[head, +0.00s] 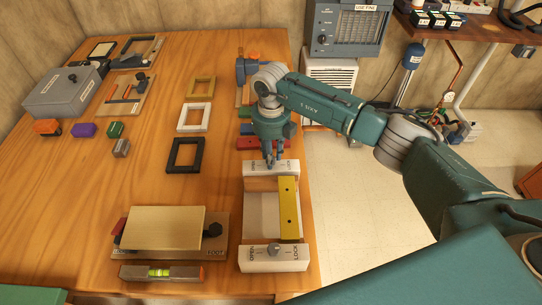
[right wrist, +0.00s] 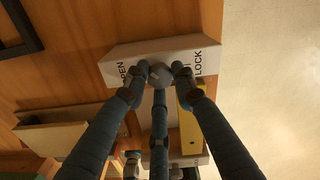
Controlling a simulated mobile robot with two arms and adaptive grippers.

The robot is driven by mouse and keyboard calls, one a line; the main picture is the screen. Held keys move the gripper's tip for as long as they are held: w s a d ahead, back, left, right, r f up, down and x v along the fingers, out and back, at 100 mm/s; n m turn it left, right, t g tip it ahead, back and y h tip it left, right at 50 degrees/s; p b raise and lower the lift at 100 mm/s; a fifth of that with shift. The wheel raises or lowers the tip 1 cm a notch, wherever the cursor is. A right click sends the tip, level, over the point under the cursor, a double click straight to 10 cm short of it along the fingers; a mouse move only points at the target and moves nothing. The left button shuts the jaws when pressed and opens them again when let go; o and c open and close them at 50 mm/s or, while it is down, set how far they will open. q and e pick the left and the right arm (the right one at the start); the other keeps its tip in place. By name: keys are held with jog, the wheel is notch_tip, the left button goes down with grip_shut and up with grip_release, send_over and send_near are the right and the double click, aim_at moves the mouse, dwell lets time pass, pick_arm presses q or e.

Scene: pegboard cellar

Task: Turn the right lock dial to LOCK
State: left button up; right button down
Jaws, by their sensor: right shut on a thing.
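Two white blocks marked OPEN and LOCK stand at the right edge of the table: a far block (head: 257,169) and a near block (head: 262,264). A yellow bar (head: 289,207) lies between them on the right side. The near block carries a grey dial (head: 274,248). My right gripper (head: 271,162) points down at the far block. In the right wrist view its fingers are closed around a round grey dial (right wrist: 160,75), between the words OPEN and LOCK. Fingers cover part of this dial, so I cannot tell its pointing. My left gripper is out of view.
A wooden box with a tan lid (head: 165,228) and a spirit level (head: 161,273) lie left of the near block. Yellow, white and black frames (head: 185,155) lie further left. Coloured bars sit just behind the far block. The table's right edge is close by.

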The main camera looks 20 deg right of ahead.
jog(key=m, duration=0.3)
jog(key=shift+w+r+m, duration=0.1)
jog(key=shift+m, duration=0.3)
jog(key=m, duration=0.3)
jog(key=shift+m, duration=0.3)
jog(key=m, duration=0.3)
jog(key=shift+m, duration=0.3)
jog(key=m+p, duration=0.1)
jog(key=m, duration=0.2)
jog(key=shift+r+m, duration=0.15)
jog(key=shift+m, duration=0.15)
jog(key=m+p, duration=0.1)
jog(key=m, duration=0.4)
jog(key=shift+p, duration=0.4)
jog(key=m+p, duration=0.1)
jog(key=m, duration=0.3)
jog(key=shift+m+p, duration=0.3)
jog(key=shift+p, duration=0.05)
jog(key=shift+w+m+p, duration=0.1)
jog(key=shift+m+p, duration=0.35)
jog(key=shift+m, duration=0.65)
